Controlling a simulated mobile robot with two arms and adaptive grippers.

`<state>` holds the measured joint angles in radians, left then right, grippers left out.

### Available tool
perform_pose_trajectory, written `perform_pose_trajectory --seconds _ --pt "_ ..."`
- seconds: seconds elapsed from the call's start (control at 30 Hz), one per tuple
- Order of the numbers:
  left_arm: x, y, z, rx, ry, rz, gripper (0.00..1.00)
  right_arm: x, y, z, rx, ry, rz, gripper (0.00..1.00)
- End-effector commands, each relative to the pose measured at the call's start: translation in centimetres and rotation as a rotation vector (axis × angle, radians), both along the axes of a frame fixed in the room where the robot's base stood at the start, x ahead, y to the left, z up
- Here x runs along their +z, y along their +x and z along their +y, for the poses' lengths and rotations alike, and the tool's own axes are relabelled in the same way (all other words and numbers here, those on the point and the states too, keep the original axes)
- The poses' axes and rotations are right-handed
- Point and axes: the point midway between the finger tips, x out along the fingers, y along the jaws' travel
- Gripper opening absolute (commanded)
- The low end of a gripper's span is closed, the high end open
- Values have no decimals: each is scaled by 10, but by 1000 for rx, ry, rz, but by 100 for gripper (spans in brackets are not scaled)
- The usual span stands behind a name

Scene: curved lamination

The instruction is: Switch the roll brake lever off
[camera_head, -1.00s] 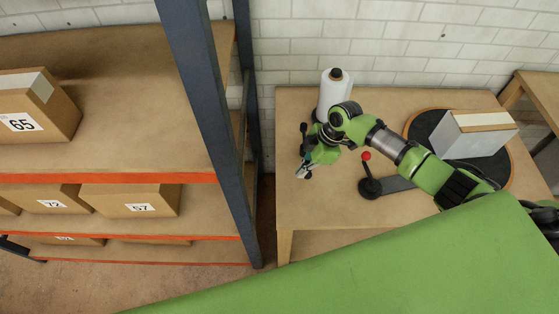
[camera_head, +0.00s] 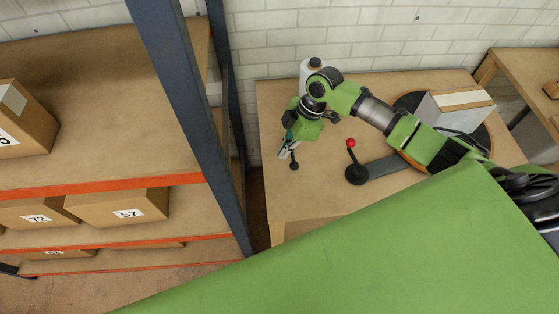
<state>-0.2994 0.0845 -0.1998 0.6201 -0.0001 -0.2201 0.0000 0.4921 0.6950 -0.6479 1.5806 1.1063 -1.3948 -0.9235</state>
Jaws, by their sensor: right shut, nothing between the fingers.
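A white film roll (camera_head: 311,68) stands upright at the back left of the wooden table, partly hidden by my right arm. A small black-knobbed lever (camera_head: 294,166) shows beside the fingertips of my right gripper (camera_head: 285,152), at the table's left side; its knob points toward the table's front and its upper part is hidden by the gripper. I take it for the roll brake lever. My right gripper is shut and empty, pointing down and left. Whether it touches the lever I cannot tell. My left gripper is out of view.
A red-knobbed lever (camera_head: 351,143) stands on a black base right of the gripper. A box (camera_head: 455,108) sits on the dark turntable behind my right arm. A shelf rack (camera_head: 190,120) with cartons stands close on the left. The table's front left (camera_head: 300,205) is clear.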

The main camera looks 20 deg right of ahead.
Motion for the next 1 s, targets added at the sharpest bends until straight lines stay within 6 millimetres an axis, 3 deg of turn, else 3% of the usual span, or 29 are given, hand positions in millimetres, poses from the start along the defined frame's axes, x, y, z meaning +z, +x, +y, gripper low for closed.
perform_pose_trajectory --seconds 0.13,0.33,0.87,1.0 --pt "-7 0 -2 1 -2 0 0 20 0 -8 0 0 -3 0" --pt "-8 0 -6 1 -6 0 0 30 -1 -11 1 1 -1 0" --pt "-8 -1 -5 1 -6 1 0 30 -2 -10 0 2 1 0" --pt "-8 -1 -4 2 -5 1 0 17 -18 9 -15 3 11 0"
